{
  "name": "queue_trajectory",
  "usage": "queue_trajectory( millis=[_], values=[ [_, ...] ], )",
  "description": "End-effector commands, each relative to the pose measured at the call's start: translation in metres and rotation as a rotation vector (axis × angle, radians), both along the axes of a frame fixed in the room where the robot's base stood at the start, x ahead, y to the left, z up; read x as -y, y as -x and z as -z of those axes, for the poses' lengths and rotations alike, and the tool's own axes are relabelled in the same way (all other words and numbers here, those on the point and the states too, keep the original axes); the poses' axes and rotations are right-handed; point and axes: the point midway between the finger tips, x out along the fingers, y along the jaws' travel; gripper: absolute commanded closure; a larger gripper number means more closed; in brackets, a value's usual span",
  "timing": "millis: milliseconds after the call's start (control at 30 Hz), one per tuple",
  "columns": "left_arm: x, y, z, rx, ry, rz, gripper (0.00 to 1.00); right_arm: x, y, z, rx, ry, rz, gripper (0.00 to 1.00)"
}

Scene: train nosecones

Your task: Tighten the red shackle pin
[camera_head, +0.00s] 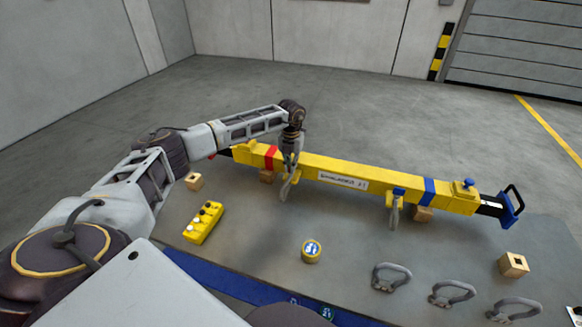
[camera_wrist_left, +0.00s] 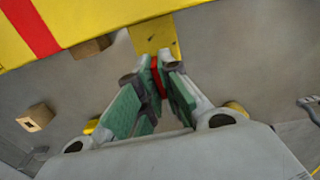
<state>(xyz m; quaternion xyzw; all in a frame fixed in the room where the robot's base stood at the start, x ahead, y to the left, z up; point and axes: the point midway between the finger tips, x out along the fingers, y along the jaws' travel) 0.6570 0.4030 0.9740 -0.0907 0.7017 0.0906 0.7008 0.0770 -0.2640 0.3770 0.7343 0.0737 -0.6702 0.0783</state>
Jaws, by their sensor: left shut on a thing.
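The yellow spreader beam (camera_head: 325,174) lies across the table on wooden blocks, with a red band near its left end and a blue band near its right. My left gripper (camera_head: 289,157) is at the beam's near side, beside the red band. In the left wrist view, the left gripper (camera_wrist_left: 157,82) has its green-padded fingers shut on the red shackle pin (camera_wrist_left: 156,74), just below a yellow lug (camera_wrist_left: 156,38) of the beam. The fingers hide most of the pin. A grey shackle (camera_head: 286,189) hangs below the gripper in the head view. How far the pin is threaded cannot be seen.
A second shackle (camera_head: 393,212) hangs under a blue pin (camera_head: 398,191). Loose grey shackles (camera_head: 452,295) lie at the front right.

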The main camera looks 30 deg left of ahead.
Motion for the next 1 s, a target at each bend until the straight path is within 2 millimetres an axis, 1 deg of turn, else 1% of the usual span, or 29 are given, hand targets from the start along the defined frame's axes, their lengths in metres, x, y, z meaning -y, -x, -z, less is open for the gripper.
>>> queue_trajectory(
  millis=[100,1000],
  values=[
    [0.000,-0.001,0.000,0.004,0.001,0.093,1.00,0.000,0.000,0.005,0.000,0.000,0.000,0.60],
    [-0.001,-0.002,-0.002,0.006,-0.001,0.811,1.00,0.000,0.000,0.031,0.000,0.000,0.000,0.60]
  ],
)
